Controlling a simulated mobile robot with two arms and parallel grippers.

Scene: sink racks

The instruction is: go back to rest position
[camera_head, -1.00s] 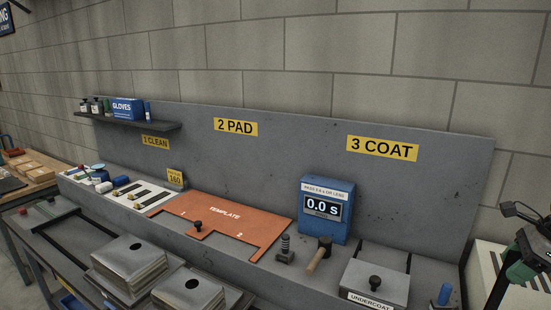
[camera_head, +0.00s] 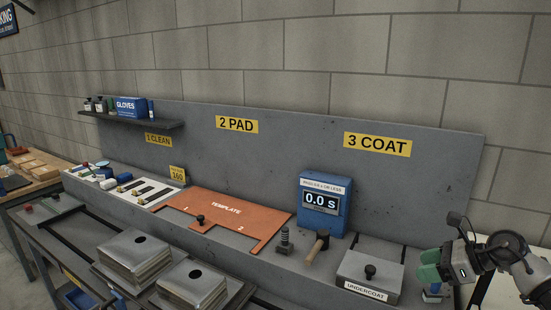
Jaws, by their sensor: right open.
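My left gripper is not in view.
On the bench are an orange template (camera_head: 225,213), a blue timer (camera_head: 325,206) reading 0.0 s, a hammer (camera_head: 321,243) and a bolt-like post (camera_head: 284,240). Stacked metal sinks (camera_head: 133,255) stand in front. A shelf (camera_head: 140,121) holds a gloves box.

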